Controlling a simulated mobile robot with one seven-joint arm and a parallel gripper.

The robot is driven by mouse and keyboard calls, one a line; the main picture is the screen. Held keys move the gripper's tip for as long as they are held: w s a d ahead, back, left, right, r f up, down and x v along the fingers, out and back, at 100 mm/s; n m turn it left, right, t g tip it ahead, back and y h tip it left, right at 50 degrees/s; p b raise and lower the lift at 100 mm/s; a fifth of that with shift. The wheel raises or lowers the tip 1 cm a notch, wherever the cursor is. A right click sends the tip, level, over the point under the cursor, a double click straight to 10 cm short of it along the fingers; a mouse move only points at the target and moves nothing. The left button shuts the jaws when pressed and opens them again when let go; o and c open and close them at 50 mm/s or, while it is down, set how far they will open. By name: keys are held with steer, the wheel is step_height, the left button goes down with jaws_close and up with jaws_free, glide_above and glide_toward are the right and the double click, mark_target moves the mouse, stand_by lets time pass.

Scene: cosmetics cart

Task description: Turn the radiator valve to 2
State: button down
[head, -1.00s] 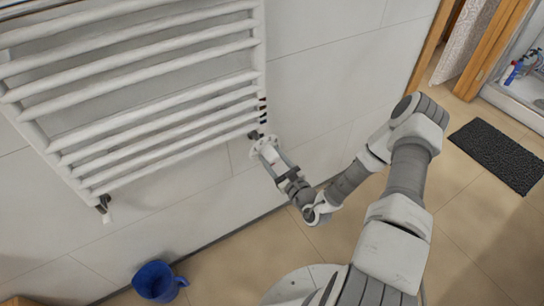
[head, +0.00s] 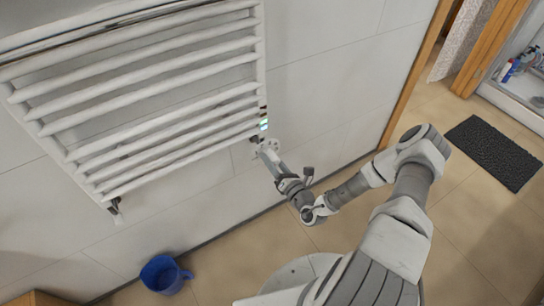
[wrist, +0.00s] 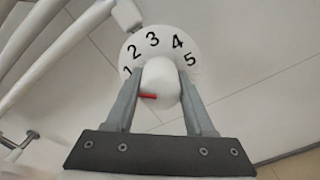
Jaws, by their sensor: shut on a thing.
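The radiator valve has a white dial (wrist: 153,42) with the numbers 1 to 5 along its upper arc. Its white knob (wrist: 163,76) carries a red mark (wrist: 148,96), which points left, just below the 1. My gripper (wrist: 160,85) is shut on the knob, one finger on each side. In the head view the gripper (head: 272,161) reaches the valve at the radiator's lower right corner. The valve is small there, and its numbers cannot be read.
The white towel radiator (head: 150,118) hangs on the tiled wall. Small coloured marks (head: 263,124) show on its right edge above the valve. A blue bucket (head: 163,277) stands on the floor at lower left. A dark mat (head: 494,152) lies at right.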

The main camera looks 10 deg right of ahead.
steer(key=m+p, duration=0.1)
steer(key=m, duration=0.4)
steer(key=shift+m+p, duration=0.3)
steer(key=shift+m, duration=0.1)
stand_by(0.4)
steer(key=shift+c, duration=1.3)
jaws_free()
steer(key=shift+s, duration=0.1)
